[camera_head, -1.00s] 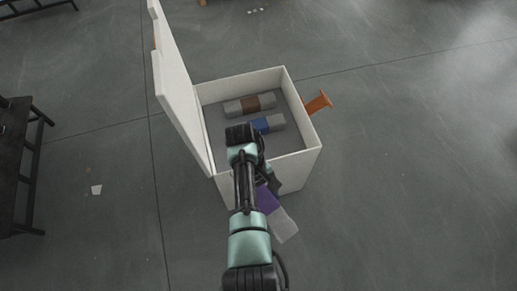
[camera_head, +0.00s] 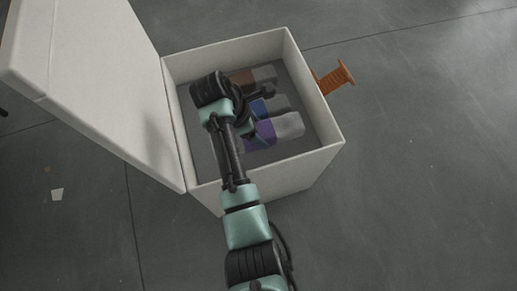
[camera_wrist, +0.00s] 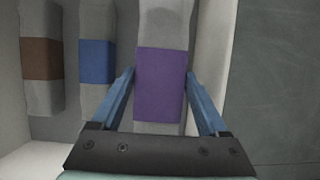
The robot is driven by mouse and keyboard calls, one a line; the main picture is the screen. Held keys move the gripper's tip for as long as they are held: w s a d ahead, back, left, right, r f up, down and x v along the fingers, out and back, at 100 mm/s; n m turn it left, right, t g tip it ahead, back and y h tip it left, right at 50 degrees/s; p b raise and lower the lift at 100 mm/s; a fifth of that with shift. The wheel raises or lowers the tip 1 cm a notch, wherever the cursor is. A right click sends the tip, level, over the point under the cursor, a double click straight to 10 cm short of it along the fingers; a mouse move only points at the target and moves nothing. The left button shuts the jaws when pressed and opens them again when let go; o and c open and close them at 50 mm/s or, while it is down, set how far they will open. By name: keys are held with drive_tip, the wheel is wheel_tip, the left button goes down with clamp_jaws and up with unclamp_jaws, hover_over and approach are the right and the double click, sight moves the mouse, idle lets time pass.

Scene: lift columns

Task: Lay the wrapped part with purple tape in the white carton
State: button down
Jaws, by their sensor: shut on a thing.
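The wrapped part with purple tape (camera_wrist: 161,85) is a grey bundle with a purple band. My gripper (camera_wrist: 160,82) is shut on it across the band, one blue finger on each side. In the head view the same part (camera_head: 287,127) shows within the opening of the white carton (camera_head: 318,164), nearest the carton's front wall. Its left end is partly hidden by my arm. Whether it touches the carton's floor I cannot tell. In the wrist view the carton's wall (camera_wrist: 220,60) runs close to the right finger.
A part with blue tape (camera_wrist: 97,62) and one with brown tape (camera_wrist: 41,59) lie side by side in the carton. The carton's lid (camera_head: 95,85) stands open at the left. An orange handle-like piece (camera_head: 335,78) sticks out at the right.

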drive_tip(key=shift+w+f+b, duration=0.2)
drive_tip(key=shift+f+b, duration=0.2)
drive_tip(key=shift+f, duration=0.35)
wheel_tip(320, 180, down, 9)
drive_tip(key=b, duration=0.5)
unclamp_jaws()
drive_tip(key=shift+f, duration=0.1)
drive_tip(key=p+v, duration=0.6)
drive_tip(key=v, duration=0.6)
drive_tip(key=shift+s, duration=0.15)
